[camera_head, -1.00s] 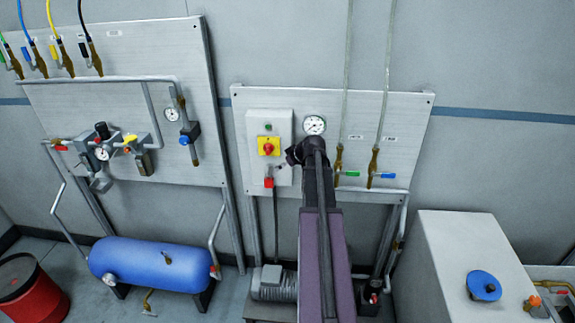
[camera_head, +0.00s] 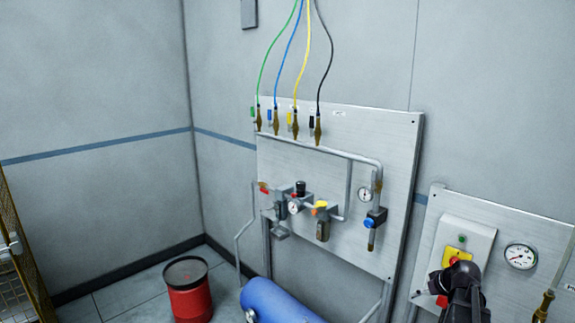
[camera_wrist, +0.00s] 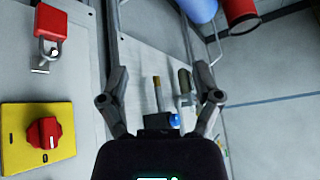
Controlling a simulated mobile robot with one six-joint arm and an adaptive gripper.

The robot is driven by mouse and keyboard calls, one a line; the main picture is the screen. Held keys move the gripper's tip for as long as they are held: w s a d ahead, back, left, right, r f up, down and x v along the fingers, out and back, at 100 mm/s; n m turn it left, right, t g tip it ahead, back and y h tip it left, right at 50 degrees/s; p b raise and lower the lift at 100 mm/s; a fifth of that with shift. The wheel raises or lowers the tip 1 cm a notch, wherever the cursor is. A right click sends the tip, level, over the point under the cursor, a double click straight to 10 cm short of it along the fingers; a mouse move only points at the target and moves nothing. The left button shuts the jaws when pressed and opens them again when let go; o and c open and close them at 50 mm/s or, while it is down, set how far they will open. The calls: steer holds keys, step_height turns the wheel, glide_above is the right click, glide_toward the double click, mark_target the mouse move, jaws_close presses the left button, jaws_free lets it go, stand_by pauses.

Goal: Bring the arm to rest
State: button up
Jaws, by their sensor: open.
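In the wrist view my gripper (camera_wrist: 161,75) is open, its two fingers spread with nothing between them. In the head view my arm's dark end (camera_head: 463,290) shows at the lower right, in front of the control box (camera_head: 478,238) and hiding part of its yellow and red switch. The fingers cannot be made out there. In the wrist view the red rotary switch (camera_wrist: 43,133) on its yellow plate and a red padlock (camera_wrist: 52,22) lie to the left of my gripper, apart from it.
A panel (camera_head: 345,125) with valves, a gauge and coloured hoses stands left of my arm. A blue tank (camera_head: 278,302) and a red drum (camera_head: 190,292) are on the floor. A mesh fence (camera_head: 12,262) stands at the far left. A round gauge (camera_head: 520,256) is right of the box.

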steer(key=s+a+f+g+h, duration=0.1)
steer(key=s+a+g, duration=0.2)
steer(key=a, duration=1.2)
steer(key=s+a+f+m+g+h, duration=0.1)
steer(key=s+a, duration=0.6)
steer(key=a, duration=0.9)
steer(key=shift+f+g, duration=0.6)
steer(key=shift+g, duration=0.6)
steer(key=shift+o, duration=0.9)
steer(key=shift+s, duration=1.25)
steer(key=c, duration=0.3)
steer(key=shift+s, duration=0.25)
steer(key=shift+c, duration=1.1)
steer(key=shift+w+a, duration=0.1)
steer(key=shift+w, duration=0.05)
